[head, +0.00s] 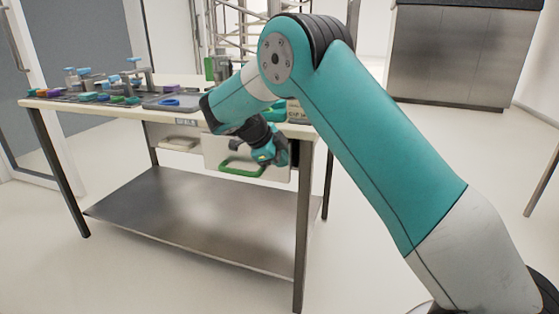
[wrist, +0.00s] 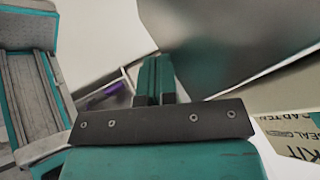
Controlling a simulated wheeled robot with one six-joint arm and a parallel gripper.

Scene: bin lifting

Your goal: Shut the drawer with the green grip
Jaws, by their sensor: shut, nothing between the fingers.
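The green grip (head: 243,169) is a loop on a pale drawer front (head: 216,150) under the right part of the worktable. This front seems to stand out from the table, so the drawer looks at least partly open; my arm hides part of it. My gripper (head: 268,157) is at the drawer front, just right of and above the grip. In the wrist view its fingers (wrist: 155,78) are together with nothing between them. I cannot tell whether they touch the drawer. A purple item (wrist: 103,95) lies in a pale compartment left of the fingers.
The worktable (head: 130,107) carries several small coloured items at left and a grey tray (head: 170,102) with a blue ring. A labelled box (head: 297,112) stands near its right end and shows in the wrist view (wrist: 298,138). The steel lower shelf (head: 190,220) is empty.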

